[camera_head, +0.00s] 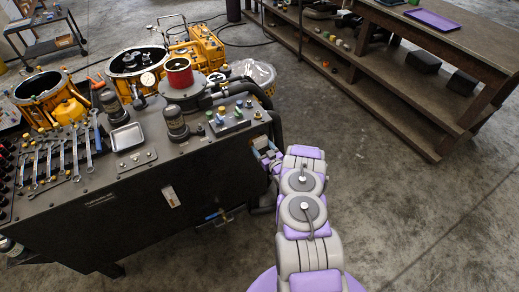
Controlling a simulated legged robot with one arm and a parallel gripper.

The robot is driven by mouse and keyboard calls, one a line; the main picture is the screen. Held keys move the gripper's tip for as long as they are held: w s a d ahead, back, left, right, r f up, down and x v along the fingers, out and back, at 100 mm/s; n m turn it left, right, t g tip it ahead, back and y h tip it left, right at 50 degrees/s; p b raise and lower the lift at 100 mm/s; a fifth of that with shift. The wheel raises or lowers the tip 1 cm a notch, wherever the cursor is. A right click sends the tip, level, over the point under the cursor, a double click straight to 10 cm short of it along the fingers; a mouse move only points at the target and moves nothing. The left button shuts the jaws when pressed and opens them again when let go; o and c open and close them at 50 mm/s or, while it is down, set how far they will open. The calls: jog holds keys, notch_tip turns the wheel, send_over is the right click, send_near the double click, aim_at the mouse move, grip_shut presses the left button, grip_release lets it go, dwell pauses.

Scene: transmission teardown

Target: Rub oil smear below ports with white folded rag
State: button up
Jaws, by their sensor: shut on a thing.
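My purple and grey arm reaches up to the right end of the black workbench (140,205). My gripper (268,158) is small and partly hidden there, beside the bench's end and dark hoses. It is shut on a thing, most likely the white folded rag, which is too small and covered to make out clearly. Ports with blue, green and yellow caps (228,120) sit on a plate at the right end of the bench top, just left of and above my gripper. I cannot make out the oil smear; the bench's right end face is turned away from this view.
A wooden shelf bench (400,80) stands at upper right. The floor between is clear.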

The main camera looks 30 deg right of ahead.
aim_at(249, 146)
jog(key=shift+w+d+r, duration=0.1)
jog(key=shift+d, duration=1)
jog(key=shift+p, duration=0.35)
jog(key=shift+a, duration=0.1)
jog(key=shift+a+p, duration=1.3)
jog(key=shift+a, duration=2.4)
jog(key=shift+s+r+p, duration=0.25)
jog(key=shift+r+p, duration=0.05)
jog(key=shift+p, duration=0.2)
jog(key=shift+w+d+f+p, duration=0.1)
jog(key=shift+d+p, duration=0.1)
jog(key=shift+d, duration=1.7)
jog(key=shift+w+d+p, duration=0.1)
jog(key=shift+d+p, duration=0.05)
jog(key=shift+d, duration=1.75)
jog(key=shift+w, duration=0.1)
jog(key=shift+a, duration=0.15)
